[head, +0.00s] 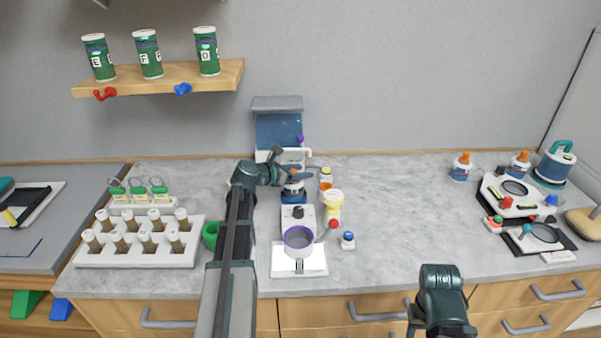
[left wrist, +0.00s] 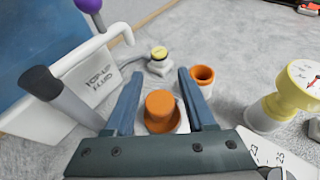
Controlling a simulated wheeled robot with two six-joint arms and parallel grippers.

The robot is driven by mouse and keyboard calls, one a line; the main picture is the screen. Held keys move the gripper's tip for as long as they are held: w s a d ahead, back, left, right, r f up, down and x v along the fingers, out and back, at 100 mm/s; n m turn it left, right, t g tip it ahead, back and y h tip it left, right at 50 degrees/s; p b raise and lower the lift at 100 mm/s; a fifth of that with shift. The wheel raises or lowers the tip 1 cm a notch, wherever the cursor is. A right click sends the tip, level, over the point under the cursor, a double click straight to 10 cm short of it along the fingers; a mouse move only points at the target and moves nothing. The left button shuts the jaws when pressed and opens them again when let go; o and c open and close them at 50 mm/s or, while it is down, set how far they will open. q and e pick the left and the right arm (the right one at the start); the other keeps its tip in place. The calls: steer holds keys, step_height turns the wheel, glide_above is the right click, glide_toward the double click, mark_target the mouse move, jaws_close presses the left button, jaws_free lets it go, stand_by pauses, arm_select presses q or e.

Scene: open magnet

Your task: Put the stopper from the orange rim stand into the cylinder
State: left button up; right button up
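An orange stopper (left wrist: 160,108) stands between the fingers of my left gripper (left wrist: 160,78) in the left wrist view. Gaps show on both sides, so the fingers look open around it. A white edge shows around its base. A grey cylinder-like vessel with a purple rim (head: 298,241) stands nearer the front. The right gripper's fingers do not show.
A yellow-topped dial object (left wrist: 300,82) stands right of the left gripper. A white tray lettered TOP UP FLUID (left wrist: 90,85) is at left. A rack of vials (head: 140,254) and a green cup (head: 210,236) stand left. The counter (head: 400,210) is clear right of centre.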

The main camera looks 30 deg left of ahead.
arm_select(q)
steer(key=shift+r, duration=0.2)
steer(key=p+v, duration=0.5)
steer(key=v, duration=0.7)
stand_by(0.4)
